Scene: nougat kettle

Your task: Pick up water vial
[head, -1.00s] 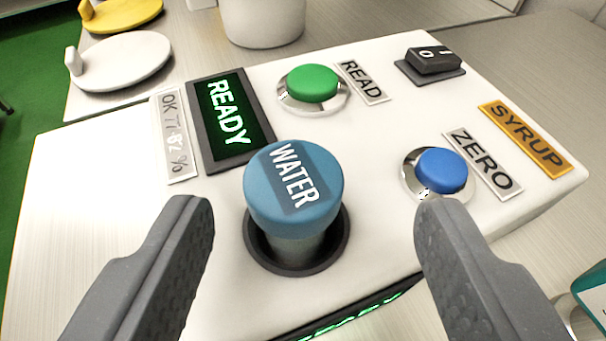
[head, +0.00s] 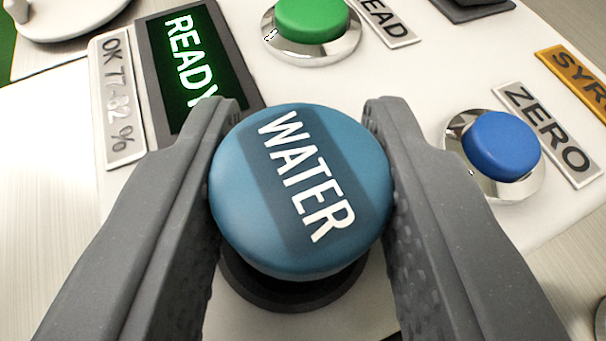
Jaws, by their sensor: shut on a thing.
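The water vial (head: 290,190) has a round blue cap with a white WATER label. It stands in a dark round socket (head: 290,290) on the white instrument box. My gripper (head: 302,105) is shut on the vial's cap, one grey finger on each side. The cap hides the vial's body and most of the socket opening.
On the white box (head: 400,80) are a READY display (head: 190,70) to the left, a green button (head: 311,17) behind the vial, and a blue ZERO button (head: 500,145) close to the right finger. A white disc (head: 80,15) lies at the upper left.

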